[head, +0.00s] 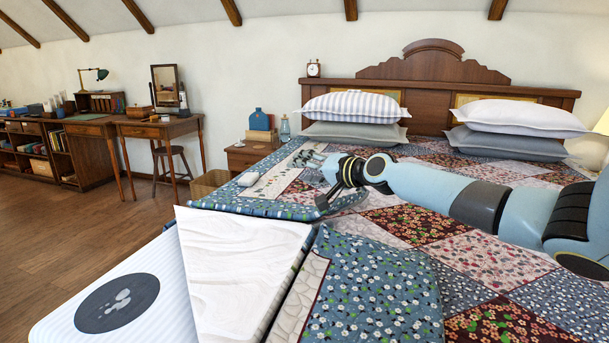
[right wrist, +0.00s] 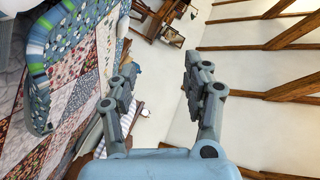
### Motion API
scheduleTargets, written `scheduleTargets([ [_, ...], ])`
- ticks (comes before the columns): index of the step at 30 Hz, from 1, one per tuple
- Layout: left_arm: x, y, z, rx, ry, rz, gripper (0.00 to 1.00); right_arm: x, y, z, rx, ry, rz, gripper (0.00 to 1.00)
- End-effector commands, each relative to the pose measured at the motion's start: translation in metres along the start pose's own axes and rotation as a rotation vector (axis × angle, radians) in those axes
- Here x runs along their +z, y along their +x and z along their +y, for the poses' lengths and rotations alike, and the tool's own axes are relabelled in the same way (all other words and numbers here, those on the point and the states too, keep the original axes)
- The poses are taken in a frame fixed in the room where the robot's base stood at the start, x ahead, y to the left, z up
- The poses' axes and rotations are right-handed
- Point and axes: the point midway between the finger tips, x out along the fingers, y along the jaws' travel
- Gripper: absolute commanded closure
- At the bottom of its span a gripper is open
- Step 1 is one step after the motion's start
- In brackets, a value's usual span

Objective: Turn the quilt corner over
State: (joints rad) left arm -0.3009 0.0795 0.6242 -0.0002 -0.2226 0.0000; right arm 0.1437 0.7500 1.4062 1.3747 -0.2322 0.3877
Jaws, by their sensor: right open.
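The patchwork quilt (head: 480,255) covers the bed. At its front left, a white flap (head: 240,270), which looks like the pale underside, lies folded beside a blue floral part. Left of the flap, the striped mattress (head: 65,320) is bare, with a dark oval patch (head: 118,303) bearing pale marks. My right gripper (head: 312,180) is over the far left part of the quilt, fingers apart and empty. The right wrist view shows its open fingers (right wrist: 160,82) with only wall and furniture between them, and the quilt (right wrist: 75,85) to the left. My left gripper is not in view.
Striped and white pillows (head: 352,104) lie at the headboard (head: 430,68). A nightstand (head: 245,155) and wicker box (head: 208,183) stand left of the bed. A small pale object (head: 249,179) lies on the quilt's left edge. The wooden floor (head: 75,240) is open.

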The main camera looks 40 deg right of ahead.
Motion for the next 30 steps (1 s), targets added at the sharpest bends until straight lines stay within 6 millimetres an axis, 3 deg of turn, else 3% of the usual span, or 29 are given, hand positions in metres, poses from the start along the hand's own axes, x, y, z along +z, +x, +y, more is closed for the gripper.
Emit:
scheduleTargets([
  [10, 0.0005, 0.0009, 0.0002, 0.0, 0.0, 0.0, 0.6, 0.0, 0.0037, -0.0005, 0.0, 0.0, 0.0, 0.51],
  [21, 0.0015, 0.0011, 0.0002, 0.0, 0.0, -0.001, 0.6, 0.0001, 0.0035, -0.0004, 0.0, 0.0, 0.0, 1.0],
  [30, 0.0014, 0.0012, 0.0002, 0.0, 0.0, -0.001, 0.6, 0.0001, 0.0034, -0.0003, 0.0, 0.0, 0.0, 1.0],
])
